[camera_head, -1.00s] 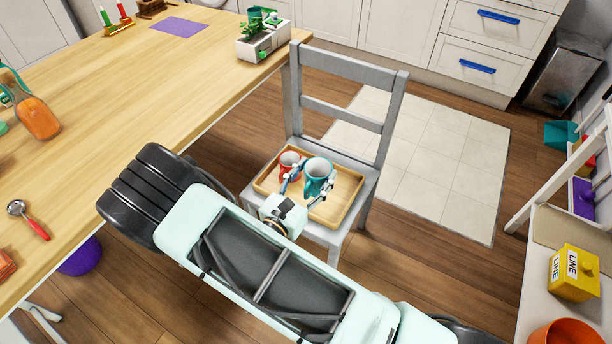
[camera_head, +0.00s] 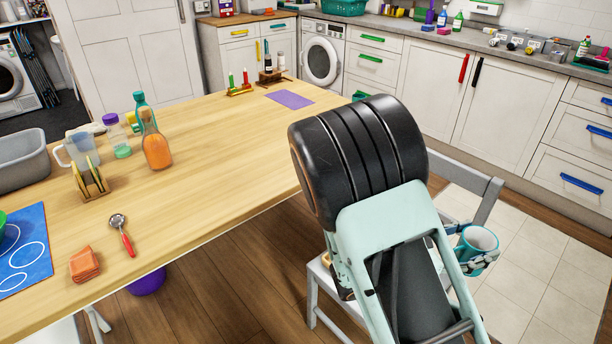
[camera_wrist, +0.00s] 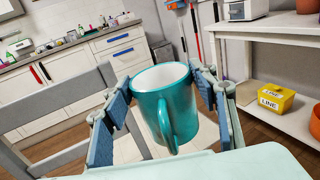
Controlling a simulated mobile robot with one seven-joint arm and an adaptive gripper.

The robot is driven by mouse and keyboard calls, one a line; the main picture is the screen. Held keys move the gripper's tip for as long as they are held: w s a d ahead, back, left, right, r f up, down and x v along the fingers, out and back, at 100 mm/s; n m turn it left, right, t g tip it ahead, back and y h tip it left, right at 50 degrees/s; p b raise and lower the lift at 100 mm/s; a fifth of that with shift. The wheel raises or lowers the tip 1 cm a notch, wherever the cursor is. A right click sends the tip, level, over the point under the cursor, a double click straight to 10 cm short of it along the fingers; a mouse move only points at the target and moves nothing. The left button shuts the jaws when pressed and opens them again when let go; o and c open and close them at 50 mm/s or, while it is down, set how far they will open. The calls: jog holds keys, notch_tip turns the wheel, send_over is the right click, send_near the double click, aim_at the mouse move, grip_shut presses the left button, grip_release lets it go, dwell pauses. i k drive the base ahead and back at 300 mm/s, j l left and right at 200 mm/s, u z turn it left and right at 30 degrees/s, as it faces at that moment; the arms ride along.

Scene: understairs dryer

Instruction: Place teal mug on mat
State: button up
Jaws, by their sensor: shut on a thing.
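The teal mug (camera_head: 478,238) is held upright in my gripper (camera_head: 480,260), above the chair's right side in the head view. In the wrist view the teal mug (camera_wrist: 165,105) sits between both finger pads, with its handle toward the camera and its white inside showing. A flat purple mat (camera_head: 290,99) lies bare on the far end of the wooden table, well to the left of and beyond the mug. A blue mat with white rings (camera_head: 25,255) lies at the table's near left, with a green thing on it.
The wooden table (camera_head: 220,140) is clear in its middle. A candle holder (camera_head: 240,90) and a dark bottle rack (camera_head: 268,78) stand near the purple mat. An orange-filled bottle (camera_head: 154,145) stands at left. The grey chair (camera_head: 487,205) is partly behind my arm.

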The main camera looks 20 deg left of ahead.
aim_at(22, 259)
jog(key=k+j+u, duration=0.1)
jog(key=u, duration=0.35)
jog(key=j+u, duration=0.2)
jog(key=u, duration=0.2)
jog(key=k+j+u, duration=0.1)
jog(key=j+u, duration=0.35)
jog(key=j, duration=0.2)
jog(key=j+u, duration=0.25)
jog(key=j, duration=1.1)
jog(key=k, duration=0.05)
